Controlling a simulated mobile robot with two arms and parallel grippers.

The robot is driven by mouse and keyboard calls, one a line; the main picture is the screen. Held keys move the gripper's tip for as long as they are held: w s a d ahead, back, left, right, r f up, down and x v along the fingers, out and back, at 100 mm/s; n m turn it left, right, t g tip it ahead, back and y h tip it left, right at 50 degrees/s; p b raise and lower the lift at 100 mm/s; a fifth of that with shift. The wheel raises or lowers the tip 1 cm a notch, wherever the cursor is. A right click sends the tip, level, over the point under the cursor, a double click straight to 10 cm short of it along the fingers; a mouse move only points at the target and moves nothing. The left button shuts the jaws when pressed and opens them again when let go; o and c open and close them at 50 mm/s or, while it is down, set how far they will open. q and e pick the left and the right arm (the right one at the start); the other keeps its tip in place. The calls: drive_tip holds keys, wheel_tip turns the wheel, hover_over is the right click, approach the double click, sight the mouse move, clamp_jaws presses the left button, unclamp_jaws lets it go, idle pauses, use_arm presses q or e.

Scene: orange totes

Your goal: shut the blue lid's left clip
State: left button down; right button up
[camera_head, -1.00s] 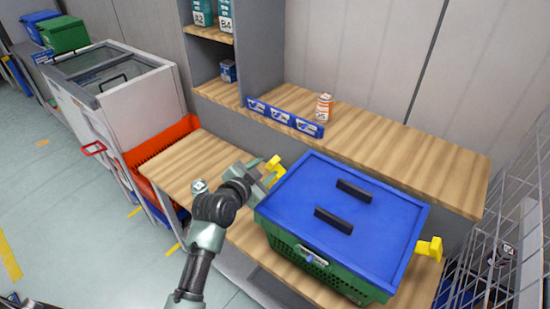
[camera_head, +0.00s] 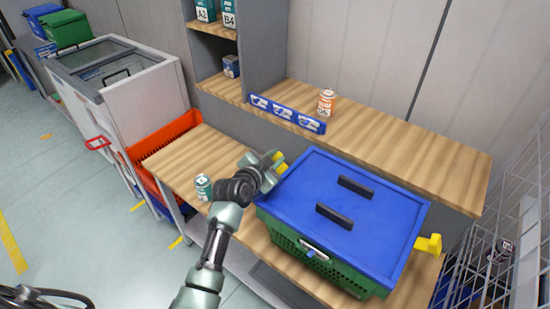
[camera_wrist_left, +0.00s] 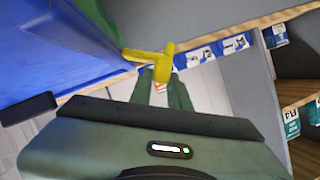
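The blue lid (camera_head: 370,225) lies on a green crate (camera_head: 320,272) on the wooden bench. Its left clip (camera_head: 281,158) is yellow and partly hidden behind my left gripper (camera_head: 274,164) in the head view. In the left wrist view the clip (camera_wrist_left: 162,67) sticks out from the lid's edge, just beyond the fingertips. The left gripper (camera_wrist_left: 162,84) is open, with a narrow gap between its fingers; I cannot tell whether they touch the clip. The right clip (camera_head: 430,244) sticks outward. My right gripper is not in view.
A teal can (camera_head: 203,187) stands on the bench left of my left gripper. An orange-and-white bottle (camera_head: 326,103) stands on the raised shelf behind the crate, near a blue label strip (camera_head: 287,114). A wire rack (camera_head: 505,235) stands at the right.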

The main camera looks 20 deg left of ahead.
use_arm(q)
drive_tip(key=shift+a, duration=0.1)
drive_tip(key=shift+w+a+f+n, duration=0.1)
drive_tip(key=shift+n, duration=0.2)
drive_tip(key=shift+w+a+f+n+g+h+b, duration=0.1)
drive_tip(key=shift+a+f+n+g+h+b, duration=0.25)
drive_tip(key=shift+a+n+h, duration=0.25)
drive_tip(key=shift+w+a+f+n+g+h+b, duration=0.15)
drive_tip(key=shift+f+n+h+b, duration=0.15)
drive_tip(key=shift+n+b, duration=0.15)
drive_tip(key=shift+w+a+f+n+g+h+b, duration=0.15)
drive_tip(key=shift+f+n+h+b, duration=0.2)
drive_tip(key=shift+n, duration=0.2)
wheel_tip(320, 180, down, 7)
drive_tip(key=d+n+h+b, duration=0.1)
drive_tip(key=n+h+b, duration=0.6)
drive_tip(key=n+b, duration=0.6)
drive_tip(key=shift+s+t+b, duration=0.3)
drive_tip(key=shift+t+b, duration=0.15)
drive_tip(key=shift+b, duration=1.85)
drive_tip(key=shift+d+f+n+h, duration=0.1)
drive_tip(key=shift+n+h, duration=0.15)
drive_tip(key=shift+n, duration=0.05)
